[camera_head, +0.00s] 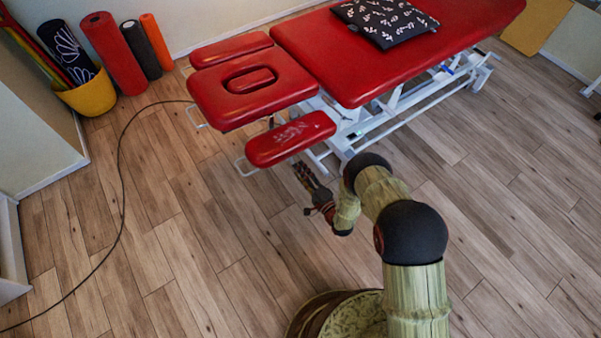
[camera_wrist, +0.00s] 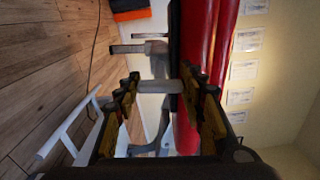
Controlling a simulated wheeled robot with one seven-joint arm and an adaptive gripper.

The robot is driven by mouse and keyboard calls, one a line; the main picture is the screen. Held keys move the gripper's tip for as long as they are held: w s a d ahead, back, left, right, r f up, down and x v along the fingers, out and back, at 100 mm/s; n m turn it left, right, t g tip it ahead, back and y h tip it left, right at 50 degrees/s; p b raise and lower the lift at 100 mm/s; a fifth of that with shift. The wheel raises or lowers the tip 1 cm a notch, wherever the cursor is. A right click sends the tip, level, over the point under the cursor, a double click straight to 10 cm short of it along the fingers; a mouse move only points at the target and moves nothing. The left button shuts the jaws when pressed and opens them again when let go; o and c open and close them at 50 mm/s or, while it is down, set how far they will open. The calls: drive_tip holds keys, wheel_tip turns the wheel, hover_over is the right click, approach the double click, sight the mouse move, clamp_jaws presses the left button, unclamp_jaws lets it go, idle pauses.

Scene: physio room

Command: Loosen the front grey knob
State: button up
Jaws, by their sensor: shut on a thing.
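The red treatment table (camera_head: 350,45) has a head section with a face-hole cushion (camera_head: 225,98) and a red armrest pad (camera_head: 291,138) nearest me. In the head view my gripper (camera_head: 306,178) is just below this armrest pad, at the near end of the table. In the wrist view my gripper (camera_wrist: 160,84) has its two fingers on either side of a grey cylindrical knob (camera_wrist: 160,87) and is shut on it. A second grey knob (camera_wrist: 128,48) sticks out farther off, beyond the fingers. In the head view I cannot make out either knob.
White metal bars of the table frame (camera_wrist: 62,130) lie close to my gripper on the left. A black cable (camera_head: 121,165) runs over the wooden floor. Rolled mats (camera_head: 112,55) and a yellow bucket (camera_head: 90,97) stand by the wall. The floor at left is mostly clear.

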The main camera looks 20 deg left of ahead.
drive_tip(key=o, duration=1.2)
drive_tip(key=shift+c, duration=0.2)
drive_tip(key=shift+s+d, duration=0.1)
drive_tip(key=v, duration=1.1)
drive_tip(key=shift+s+d, duration=0.25)
drive_tip(key=shift+d, duration=0.05)
